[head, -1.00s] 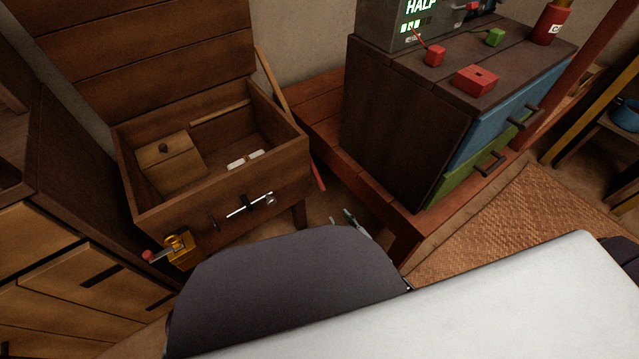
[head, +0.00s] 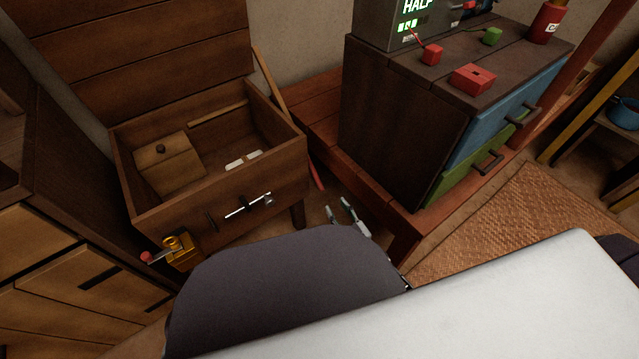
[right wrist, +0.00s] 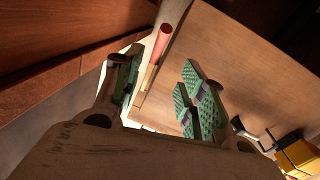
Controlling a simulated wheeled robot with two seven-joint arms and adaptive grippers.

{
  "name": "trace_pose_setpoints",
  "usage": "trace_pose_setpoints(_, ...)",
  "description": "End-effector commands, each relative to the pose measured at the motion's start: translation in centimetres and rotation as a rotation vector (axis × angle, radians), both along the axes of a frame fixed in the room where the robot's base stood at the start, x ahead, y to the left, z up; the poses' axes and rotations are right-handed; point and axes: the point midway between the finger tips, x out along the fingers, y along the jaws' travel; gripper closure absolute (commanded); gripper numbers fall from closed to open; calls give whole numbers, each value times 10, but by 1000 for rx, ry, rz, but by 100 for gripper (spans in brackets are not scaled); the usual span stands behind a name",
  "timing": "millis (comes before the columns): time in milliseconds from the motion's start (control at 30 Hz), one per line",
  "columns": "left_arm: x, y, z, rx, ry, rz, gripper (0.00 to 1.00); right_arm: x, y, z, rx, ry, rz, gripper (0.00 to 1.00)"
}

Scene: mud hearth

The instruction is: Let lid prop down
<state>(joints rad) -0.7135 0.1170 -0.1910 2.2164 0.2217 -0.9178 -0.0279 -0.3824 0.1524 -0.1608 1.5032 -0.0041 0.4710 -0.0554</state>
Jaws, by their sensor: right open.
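The wooden chest (head: 222,190) stands at left with its lid (head: 140,50) raised. The lid prop (head: 268,80), a thin wooden stick, slants along the chest's right side from the lid. Its red lower end (head: 317,178) shows below, and also in the right wrist view (right wrist: 164,43). My right gripper (head: 340,211) is open and empty, just below and right of the red end. In the right wrist view, the prop appears between the spread green-padded fingers (right wrist: 160,88), beyond them; I cannot tell the exact gap. My left gripper is not in view.
A brass latch with a red knob (head: 172,252) is on the chest front. A low red-brown bench (head: 375,190) stands close right of my gripper, carrying a dark drawer cabinet (head: 395,125). A small lidded compartment (head: 170,165) and white pieces (head: 243,160) are inside the chest.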

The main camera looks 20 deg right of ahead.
Motion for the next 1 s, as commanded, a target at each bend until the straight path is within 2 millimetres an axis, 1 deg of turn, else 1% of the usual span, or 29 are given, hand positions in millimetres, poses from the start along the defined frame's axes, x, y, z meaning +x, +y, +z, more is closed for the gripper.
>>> trace_pose_setpoints(267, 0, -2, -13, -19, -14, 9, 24, 21, 5, -1, 0, -2, 0, 59)
trace_pose_setpoints(1000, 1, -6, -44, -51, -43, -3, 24, 97, 21, -1, 0, -2, 0, 59)
